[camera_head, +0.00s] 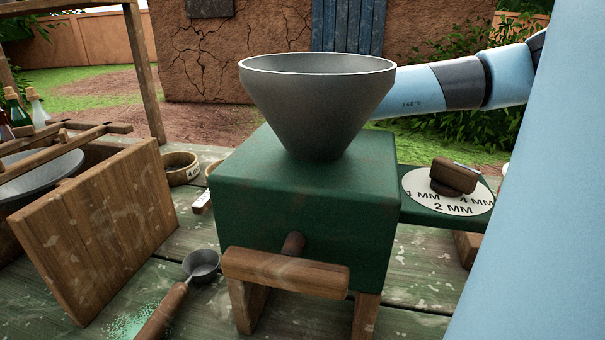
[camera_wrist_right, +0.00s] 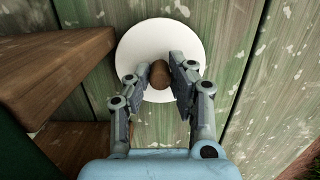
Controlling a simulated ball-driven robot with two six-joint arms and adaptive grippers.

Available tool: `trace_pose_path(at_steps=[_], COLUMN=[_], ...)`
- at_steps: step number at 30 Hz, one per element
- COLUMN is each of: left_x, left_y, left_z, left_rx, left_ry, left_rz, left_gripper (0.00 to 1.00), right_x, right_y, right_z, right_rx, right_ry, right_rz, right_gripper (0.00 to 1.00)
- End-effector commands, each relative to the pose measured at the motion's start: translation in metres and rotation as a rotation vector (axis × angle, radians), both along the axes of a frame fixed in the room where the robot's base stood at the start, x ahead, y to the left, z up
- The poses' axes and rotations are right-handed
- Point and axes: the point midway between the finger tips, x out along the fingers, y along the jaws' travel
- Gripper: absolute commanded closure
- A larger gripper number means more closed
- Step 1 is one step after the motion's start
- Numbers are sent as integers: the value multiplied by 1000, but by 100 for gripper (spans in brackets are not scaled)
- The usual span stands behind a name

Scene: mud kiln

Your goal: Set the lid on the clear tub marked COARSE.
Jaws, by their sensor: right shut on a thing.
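The lid (camera_wrist_right: 133,52) is a white disc with a round brown knob (camera_wrist_right: 158,74), seen from above in the right wrist view over green planks. My right gripper (camera_wrist_right: 157,80) has its two fingers closed on the knob from either side. I cannot tell whether the lid touches the planks or hangs above them. The lid and my right gripper do not show in the head view. No clear tub marked COARSE can be made out in either view. My left gripper is out of sight.
A green mill (camera_head: 300,200) with a grey hopper (camera_head: 318,100) and wooden crank (camera_head: 285,270) fills the middle. A size dial (camera_head: 470,205) is at its right, a metal scoop (camera_head: 202,264) front left, a wooden board (camera_head: 98,230) left. In the wrist view, wooden blocks (camera_wrist_right: 60,65) stand left.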

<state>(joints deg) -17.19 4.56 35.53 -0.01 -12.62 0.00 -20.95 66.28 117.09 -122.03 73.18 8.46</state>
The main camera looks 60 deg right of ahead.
Motion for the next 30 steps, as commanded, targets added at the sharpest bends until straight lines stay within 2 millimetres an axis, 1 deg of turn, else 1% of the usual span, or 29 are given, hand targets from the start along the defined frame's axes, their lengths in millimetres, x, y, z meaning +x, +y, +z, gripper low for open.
trace_pose_path(at_steps=[2,3,7,15,18,20,23,27,30], left_x=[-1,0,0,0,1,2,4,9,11], left_y=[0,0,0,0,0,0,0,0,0], left_z=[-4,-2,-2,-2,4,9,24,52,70], left_rx=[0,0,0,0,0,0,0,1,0], left_ry=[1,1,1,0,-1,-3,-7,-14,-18], left_rz=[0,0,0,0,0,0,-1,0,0], left_gripper=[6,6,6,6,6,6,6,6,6], right_x=[0,0,0,0,0,-1,-4,-8,-10], right_y=[0,0,0,0,-1,-1,-2,-3,-3], right_z=[-4,-3,-2,-2,5,13,36,70,89], right_rx=[0,0,0,0,-1,-4,-5,-5,-3], right_ry=[1,1,0,0,1,1,2,2,1], right_rz=[0,0,0,0,1,2,4,3,2], right_gripper=[100,75,58,57,57,57,57,57,57])
